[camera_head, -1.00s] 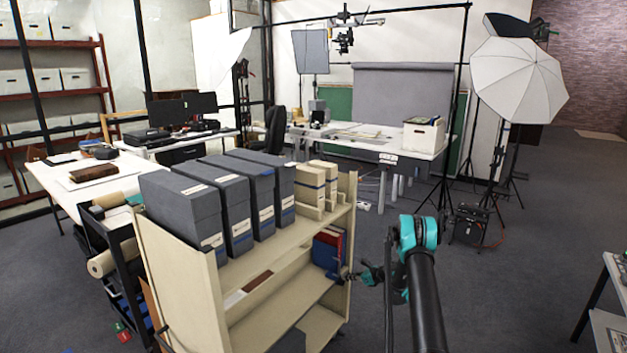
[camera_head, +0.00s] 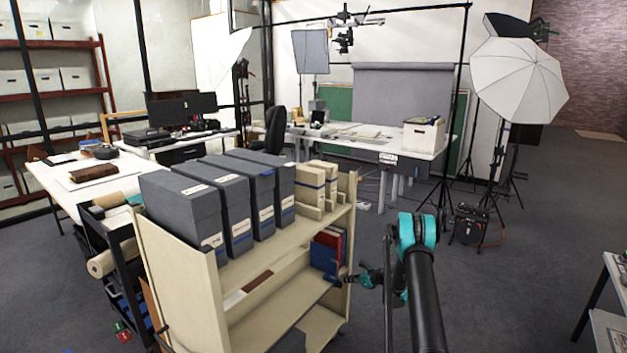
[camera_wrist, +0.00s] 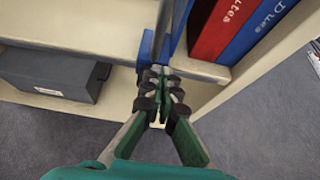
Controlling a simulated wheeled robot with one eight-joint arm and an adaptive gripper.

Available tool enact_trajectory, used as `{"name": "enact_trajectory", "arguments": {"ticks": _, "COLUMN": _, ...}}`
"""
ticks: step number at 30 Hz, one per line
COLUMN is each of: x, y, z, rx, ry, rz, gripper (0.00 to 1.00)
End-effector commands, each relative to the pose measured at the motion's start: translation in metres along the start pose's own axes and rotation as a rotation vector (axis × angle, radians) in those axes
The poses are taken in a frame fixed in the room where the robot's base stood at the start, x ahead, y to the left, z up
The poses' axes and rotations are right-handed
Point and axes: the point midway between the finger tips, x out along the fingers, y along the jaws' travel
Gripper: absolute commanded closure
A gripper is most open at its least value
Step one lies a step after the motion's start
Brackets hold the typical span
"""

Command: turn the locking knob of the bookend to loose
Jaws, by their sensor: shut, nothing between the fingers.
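The bookend (camera_wrist: 145,48) shows in the wrist view as a blue and grey upright part on the cart's lower shelf, just left of the red and blue books. My gripper (camera_wrist: 162,73) is shut and empty, with its fingertips right in front of the bookend at the shelf's front edge. I cannot tell whether they touch it. The locking knob cannot be made out; the fingers cover that spot. In the head view my gripper (camera_head: 346,281) is at the right end of the lower shelf, and the bookend is too small to make out clearly.
The red book (camera_wrist: 221,30) and blue book (camera_wrist: 262,22) stand beside the cart's end panel (camera_wrist: 265,68). A dark grey box (camera_wrist: 48,72) lies on a lower level.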

Motion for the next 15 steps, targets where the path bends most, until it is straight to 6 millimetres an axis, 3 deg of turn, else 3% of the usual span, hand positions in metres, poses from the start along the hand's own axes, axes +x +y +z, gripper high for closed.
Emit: {"name": "enact_trajectory", "arguments": {"ticks": 15, "x": -0.0023, "y": 0.0021, "z": 0.0041, "rx": -0.001, "ry": 0.002, "rz": 0.001, "gripper": 1.00}}
